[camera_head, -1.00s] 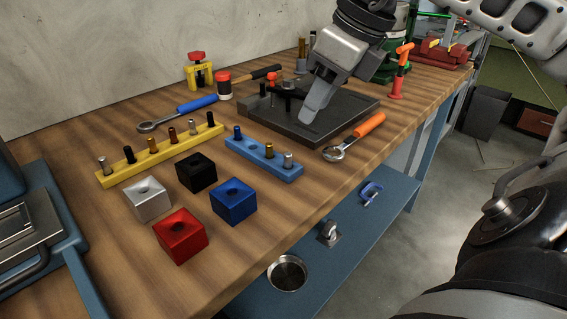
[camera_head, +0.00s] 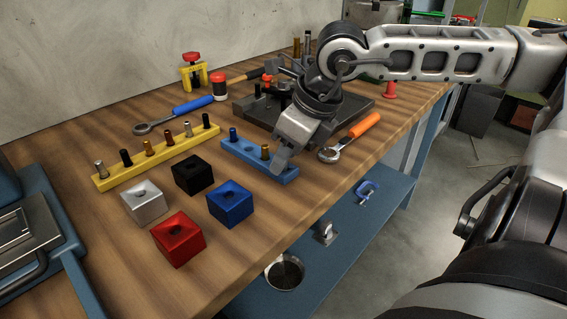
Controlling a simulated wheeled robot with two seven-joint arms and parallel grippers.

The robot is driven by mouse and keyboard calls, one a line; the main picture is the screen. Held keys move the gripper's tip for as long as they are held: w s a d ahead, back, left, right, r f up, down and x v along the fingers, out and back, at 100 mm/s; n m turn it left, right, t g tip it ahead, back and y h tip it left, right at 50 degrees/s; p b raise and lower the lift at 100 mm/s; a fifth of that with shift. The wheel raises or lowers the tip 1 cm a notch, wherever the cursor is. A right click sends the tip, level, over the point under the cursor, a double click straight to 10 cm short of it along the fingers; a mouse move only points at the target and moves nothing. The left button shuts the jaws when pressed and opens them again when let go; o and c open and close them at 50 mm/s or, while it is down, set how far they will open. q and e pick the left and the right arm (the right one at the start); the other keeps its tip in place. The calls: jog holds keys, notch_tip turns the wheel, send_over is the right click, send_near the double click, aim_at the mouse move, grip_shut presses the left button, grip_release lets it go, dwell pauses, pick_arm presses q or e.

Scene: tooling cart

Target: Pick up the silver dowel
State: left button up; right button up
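The blue rack (camera_head: 243,153) holds a blue dowel (camera_head: 233,135) and a gold dowel (camera_head: 265,151). My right gripper (camera_head: 281,161) points down over this rack's right end. It hides the spot where a silver dowel stood earlier, and I cannot tell whether its fingers are around that dowel or apart. The yellow rack (camera_head: 112,180) behind it also holds a silver dowel (camera_head: 99,169) at its left end, with several black, gold, brown and silver dowels upright beside it. My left gripper is not in view.
Red (camera_head: 180,240), silver (camera_head: 144,203), black (camera_head: 193,174) and blue (camera_head: 230,204) blocks with holes stand in front of the racks. An orange-handled wrench (camera_head: 350,139) lies right of my gripper. A dark fixture plate (camera_head: 245,112) is behind it. The bench's front edge is close.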

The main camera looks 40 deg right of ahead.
jog(key=shift+f, duration=0.1)
grip_shut()
dwell(0.3)
